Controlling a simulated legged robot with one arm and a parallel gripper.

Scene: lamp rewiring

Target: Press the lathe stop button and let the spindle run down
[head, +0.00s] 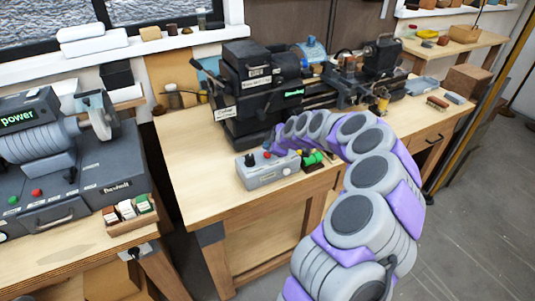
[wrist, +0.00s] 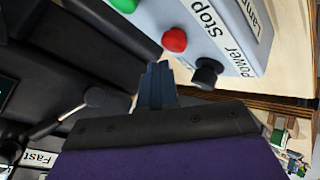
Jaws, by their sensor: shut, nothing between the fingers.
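The grey control box (head: 268,173) stands at the front of the lathe's bench. Its red button (head: 267,155) shows at the top, and the black knob (head: 249,160) is to its left. In the wrist view the red button (wrist: 174,40) is beside the word "Stop", and the black knob (wrist: 208,73) is by "Power". My gripper (wrist: 155,72) is shut and empty, its tips just short of the red button in the picture, with a small gap visible. The black lathe (head: 265,85) stands behind the box; I cannot tell whether its spindle turns.
A green button (wrist: 124,4) is at the wrist view's top edge. A grinder-like machine (head: 60,145) stands on the left bench with a small tray (head: 130,222). Bench space left of the box is clear.

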